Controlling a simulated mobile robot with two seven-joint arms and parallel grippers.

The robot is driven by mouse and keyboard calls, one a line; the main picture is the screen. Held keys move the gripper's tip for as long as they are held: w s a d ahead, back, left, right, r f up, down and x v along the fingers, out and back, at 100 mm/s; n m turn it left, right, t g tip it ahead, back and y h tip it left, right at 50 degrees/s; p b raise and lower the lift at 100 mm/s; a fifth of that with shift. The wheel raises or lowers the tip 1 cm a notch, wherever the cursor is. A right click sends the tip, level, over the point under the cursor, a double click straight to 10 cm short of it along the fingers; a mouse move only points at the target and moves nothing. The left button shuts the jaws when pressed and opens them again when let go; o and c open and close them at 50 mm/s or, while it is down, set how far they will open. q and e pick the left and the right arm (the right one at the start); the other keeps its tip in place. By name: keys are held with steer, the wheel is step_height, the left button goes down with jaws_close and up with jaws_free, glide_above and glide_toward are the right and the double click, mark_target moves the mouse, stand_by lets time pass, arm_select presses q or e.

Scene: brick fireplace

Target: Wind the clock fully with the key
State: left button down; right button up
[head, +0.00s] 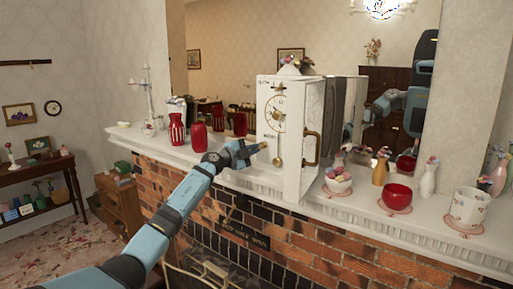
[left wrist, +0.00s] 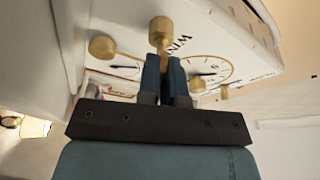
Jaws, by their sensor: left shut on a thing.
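In the left wrist view the gripper (left wrist: 165,75) is shut on a brass key (left wrist: 160,32), whose round end sticks out beyond the fingers. The clock's white face (left wrist: 130,20) and dial (left wrist: 205,72) lie close behind it. Whether the key touches the clock is unclear. My right gripper is out of view.
Red vases (head: 177,130) stand on the mantel (head: 400,215) left of the clock. A mirror behind reflects my body. The brick fireplace (head: 270,235) is below.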

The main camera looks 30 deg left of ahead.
arm_select(q)
steer(key=shift+r, duration=0.25)
steer(key=shift+a+r+m+p, duration=0.1)
steer(key=shift+r+m+p, duration=0.15)
steer(key=shift+m+p, duration=0.45)
steer(key=shift+m+g, duration=0.4)
steer(key=shift+m, duration=0.3)
steer(key=shift+f+m+p, duration=0.2)
steer(key=shift+m+p, duration=0.25)
steer(key=shift+m, duration=0.45)
steer(key=shift+r+m+g+p, duration=0.3)
steer(key=shift+m+g+p, duration=0.1)
steer(key=shift+m+p, duration=0.25)
steer(key=shift+m+y+p, duration=0.4)
steer(key=shift+m+p, duration=0.55)
steer(key=shift+m, duration=0.1)
steer(key=shift+f+m+g, duration=0.15)
steer(key=shift+m+g, duration=0.15)
